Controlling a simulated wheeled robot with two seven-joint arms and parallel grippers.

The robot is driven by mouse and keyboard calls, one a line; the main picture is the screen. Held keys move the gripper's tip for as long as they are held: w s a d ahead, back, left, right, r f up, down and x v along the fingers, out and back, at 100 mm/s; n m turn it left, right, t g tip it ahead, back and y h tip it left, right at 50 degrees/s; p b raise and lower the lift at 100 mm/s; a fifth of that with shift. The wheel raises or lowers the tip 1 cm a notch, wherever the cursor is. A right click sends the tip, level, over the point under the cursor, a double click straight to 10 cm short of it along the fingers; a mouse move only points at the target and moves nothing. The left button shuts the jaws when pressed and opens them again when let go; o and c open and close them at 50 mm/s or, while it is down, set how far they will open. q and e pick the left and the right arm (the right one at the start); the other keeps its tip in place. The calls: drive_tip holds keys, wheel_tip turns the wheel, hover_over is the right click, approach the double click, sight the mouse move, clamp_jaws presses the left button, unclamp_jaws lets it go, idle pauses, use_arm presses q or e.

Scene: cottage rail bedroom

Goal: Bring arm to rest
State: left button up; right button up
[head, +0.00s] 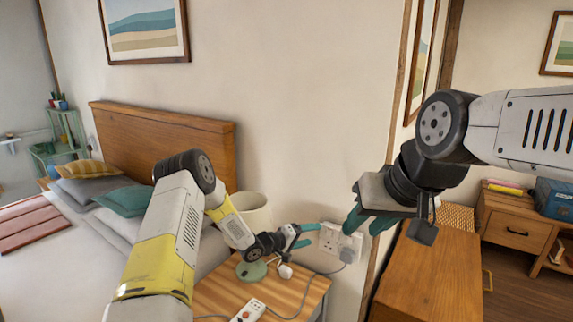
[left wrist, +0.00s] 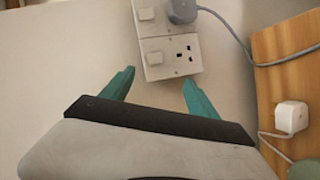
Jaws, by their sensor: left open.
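My left arm reaches in from the left in the head view. Its gripper (head: 303,236) is open, with its teal fingers close to the wall socket plate (head: 331,240). In the left wrist view the open left fingers (left wrist: 157,90) stand apart with nothing between them, below the socket plate (left wrist: 172,57). A grey plug (left wrist: 183,10) sits in one outlet there, and another outlet is empty. My right gripper (head: 366,217) hangs in the air at the right of the head view, in front of the wall. Its teal fingers look parted, with nothing seen between them.
A wooden bedside table (head: 290,297) below my left gripper carries a lamp (head: 251,268), a white plug (head: 285,271) and a white power strip (head: 249,311) with cables. The bed (head: 60,262) is at the left. A wooden cabinet (head: 432,278) stands below my right arm.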

use_arm(q)
drive_tip(key=w+a+r+m+t+y, duration=0.1)
drive_tip(key=a+r+y, duration=0.2)
drive_tip(key=a+r, duration=0.35)
drive_tip(key=w+a+r+t+y, duration=0.1)
drive_tip(key=a+r+y, duration=0.2)
drive_tip(key=r, duration=0.6)
drive_tip(key=s+a+r+y, duration=0.4)
drive_tip(key=s+a+r, duration=0.4)
drive_tip(key=a+r, duration=0.3)
drive_tip(key=s+a+r+m+g+y, duration=0.1)
drive_tip(key=s+a+r, duration=0.15)
drive_tip(key=s, duration=0.55)
drive_tip(key=s+a+r+g+y, duration=0.1)
drive_tip(key=s+r, duration=0.3)
drive_tip(key=s, duration=0.5)
drive_tip(key=s+m+g+h, duration=0.1)
drive_tip(key=s+g, duration=0.1)
drive_tip(key=s, duration=1.5)
drive_tip(key=shift+d+f, duration=0.25)
drive_tip(key=shift+d, duration=0.05)
use_arm(e)
drive_tip(key=shift+c, duration=0.3)
